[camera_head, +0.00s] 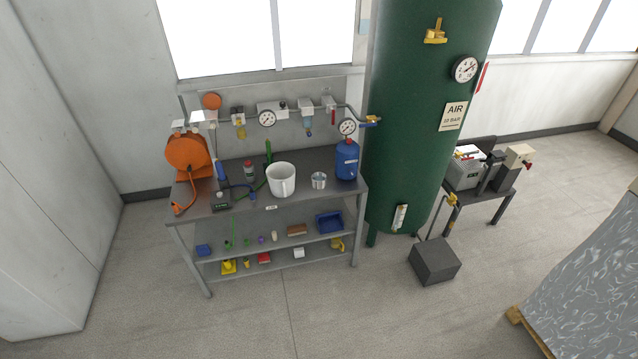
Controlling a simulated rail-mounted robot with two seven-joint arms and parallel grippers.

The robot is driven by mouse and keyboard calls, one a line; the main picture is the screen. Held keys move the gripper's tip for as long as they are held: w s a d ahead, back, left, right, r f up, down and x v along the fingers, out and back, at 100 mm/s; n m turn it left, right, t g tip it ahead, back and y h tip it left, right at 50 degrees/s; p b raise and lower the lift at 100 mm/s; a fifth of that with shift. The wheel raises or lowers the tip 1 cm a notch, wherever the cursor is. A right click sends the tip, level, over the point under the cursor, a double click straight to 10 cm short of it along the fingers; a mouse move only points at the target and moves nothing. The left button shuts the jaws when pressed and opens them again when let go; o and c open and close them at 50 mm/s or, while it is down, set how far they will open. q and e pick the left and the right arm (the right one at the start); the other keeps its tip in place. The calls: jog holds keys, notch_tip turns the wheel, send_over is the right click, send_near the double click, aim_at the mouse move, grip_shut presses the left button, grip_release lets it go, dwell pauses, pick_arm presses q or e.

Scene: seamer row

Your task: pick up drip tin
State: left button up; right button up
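A small silvery open tin (318,180), which looks like the drip tin, stands upright on the top of the grey metal bench (320,206). It is between a larger white bucket (281,180) on its left and a blue container (347,160) on its right, apart from both. Whether the tin holds anything is too small to tell. Neither of my grippers shows in the head view.
An orange hose reel (188,154) and a small dark box (220,201) occupy the bench's left end. Gauges and pipework run along the back. A green air tank (415,130) stands right of the bench. Open floor (300,320) lies in front.

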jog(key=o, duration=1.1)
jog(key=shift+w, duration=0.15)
